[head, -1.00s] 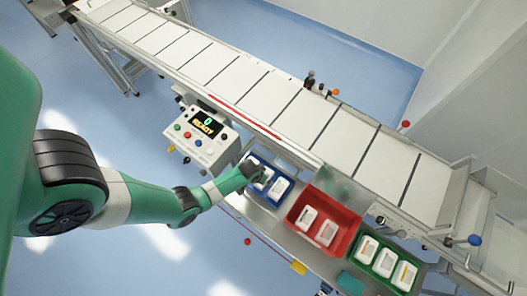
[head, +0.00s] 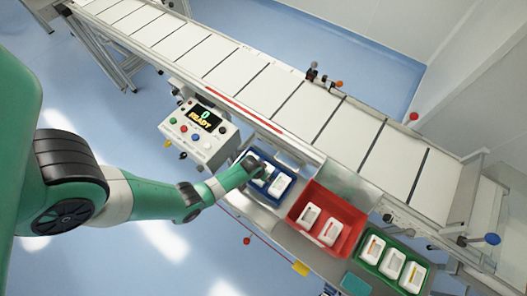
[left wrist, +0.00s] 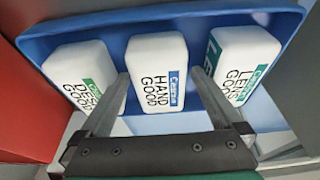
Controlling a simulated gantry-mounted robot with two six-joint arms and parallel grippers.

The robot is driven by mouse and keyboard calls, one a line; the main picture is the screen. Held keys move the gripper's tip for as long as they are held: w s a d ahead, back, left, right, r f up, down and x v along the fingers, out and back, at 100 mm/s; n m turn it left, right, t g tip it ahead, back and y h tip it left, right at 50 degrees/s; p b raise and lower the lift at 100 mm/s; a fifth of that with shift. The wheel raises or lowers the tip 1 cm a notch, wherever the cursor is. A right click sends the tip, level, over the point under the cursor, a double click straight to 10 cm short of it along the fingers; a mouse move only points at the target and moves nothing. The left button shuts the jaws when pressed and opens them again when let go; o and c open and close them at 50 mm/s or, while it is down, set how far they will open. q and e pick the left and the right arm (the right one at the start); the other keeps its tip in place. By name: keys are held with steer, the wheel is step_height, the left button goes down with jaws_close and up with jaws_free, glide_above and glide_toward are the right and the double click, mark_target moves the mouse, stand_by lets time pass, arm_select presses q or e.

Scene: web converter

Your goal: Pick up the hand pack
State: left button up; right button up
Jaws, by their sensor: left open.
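The hand pack (left wrist: 155,72) is a white, rounded box marked HAND GOOD with a blue label strip. It lies in the middle of the blue tray (left wrist: 170,20), between a green-labelled DESK GOOD pack (left wrist: 82,75) and a teal-labelled LENS GOOD pack (left wrist: 242,65). My left gripper (left wrist: 160,76) is open, with one finger on each side of the hand pack, in the gaps beside the other packs. I cannot tell whether the fingers touch it. In the head view, my left gripper (head: 252,164) is over the blue tray and covers part of its contents. My right gripper is out of view.
A red bin (head: 345,213) holding white packs stands right of the blue tray. A green tray (head: 372,262) with several packs lies farther right. A control box (head: 198,132) reading READY is at the left. The conveyor (head: 275,90) runs behind.

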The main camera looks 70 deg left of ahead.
arm_select(q)
steer(key=c, duration=1.5)
steer(key=shift+o, duration=0.2)
steer(key=shift+r, duration=0.1)
